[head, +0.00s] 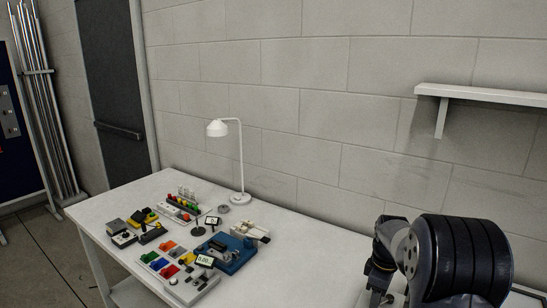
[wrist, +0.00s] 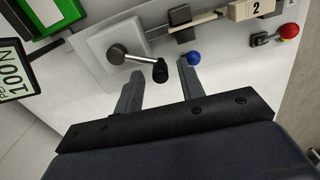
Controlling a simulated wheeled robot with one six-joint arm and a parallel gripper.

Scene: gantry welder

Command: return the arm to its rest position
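My gripper (wrist: 160,72) shows in the wrist view with its two grey fingers apart. A lever with a metal arm and a black knob (wrist: 160,71) sits on a pale square plate (wrist: 97,45). The knob appears in the gap between the fingertips. I see no finger closed on it, and I cannot tell how far the fingertips are from it in depth. In the head view my dark arm (head: 459,262) is at the lower right, and its gripper is not clearly visible there.
A white table (head: 132,203) holds several coloured blocks and devices, a blue fixture (head: 232,254) and a white lamp (head: 240,165). A wall shelf (head: 483,95) is above my arm.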

